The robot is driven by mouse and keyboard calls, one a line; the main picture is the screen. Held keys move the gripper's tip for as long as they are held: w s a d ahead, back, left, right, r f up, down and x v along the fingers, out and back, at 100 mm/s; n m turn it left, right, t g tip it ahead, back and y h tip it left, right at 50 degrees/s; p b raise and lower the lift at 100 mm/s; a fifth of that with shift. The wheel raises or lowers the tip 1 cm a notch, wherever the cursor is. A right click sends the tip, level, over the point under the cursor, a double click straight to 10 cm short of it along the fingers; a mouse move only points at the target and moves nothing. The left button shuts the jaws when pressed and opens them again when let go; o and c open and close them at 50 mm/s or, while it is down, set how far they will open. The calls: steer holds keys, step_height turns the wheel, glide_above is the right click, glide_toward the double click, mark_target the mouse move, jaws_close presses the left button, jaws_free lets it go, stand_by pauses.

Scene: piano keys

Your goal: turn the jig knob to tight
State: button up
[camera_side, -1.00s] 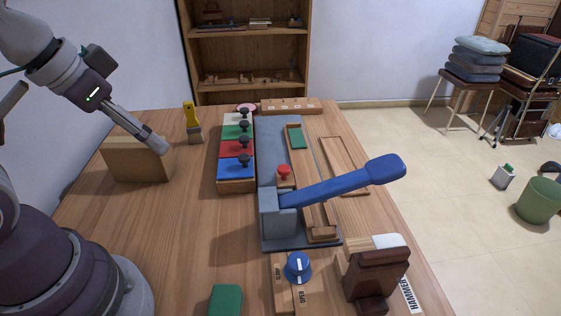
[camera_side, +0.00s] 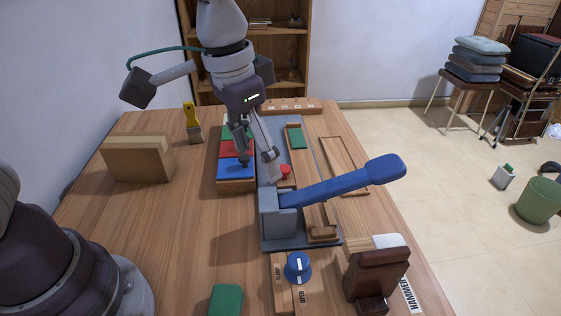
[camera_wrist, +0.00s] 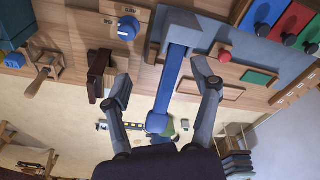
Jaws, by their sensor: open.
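The blue round knob (camera_side: 298,267) with a white pointer line sits on a wooden strip at the front of the bench; its pointer is roughly upright in the side view. It also shows at the upper left of the wrist view (camera_wrist: 127,28). The grey jig (camera_side: 268,215) with a long blue lever (camera_side: 340,184) stands behind the knob. My gripper (camera_side: 257,155) is open and empty above the coloured blocks and jig, well away from the knob. Its fingers lie either side of the lever in the wrist view (camera_wrist: 166,84).
A brown leather-like block (camera_side: 376,275) stands right of the knob, and a green block (camera_side: 226,299) lies to its left. A small red knob (camera_side: 285,171) sits by the lever. A wooden block (camera_side: 138,158) and yellow-handled brush (camera_side: 193,122) stand left.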

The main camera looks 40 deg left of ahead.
steer(key=m+g, duration=0.2)
glide_toward(299, 260)
steer(key=shift+n+y, duration=0.3)
steer(key=shift+y, duration=0.1)
steer(key=f, duration=0.9)
steer(key=shift+s+d+f, duration=0.15)
steer(key=shift+d+f, duration=0.05)
steer(key=shift+d, duration=0.15)
steer(key=shift+c, duration=0.4)
jaws_close()
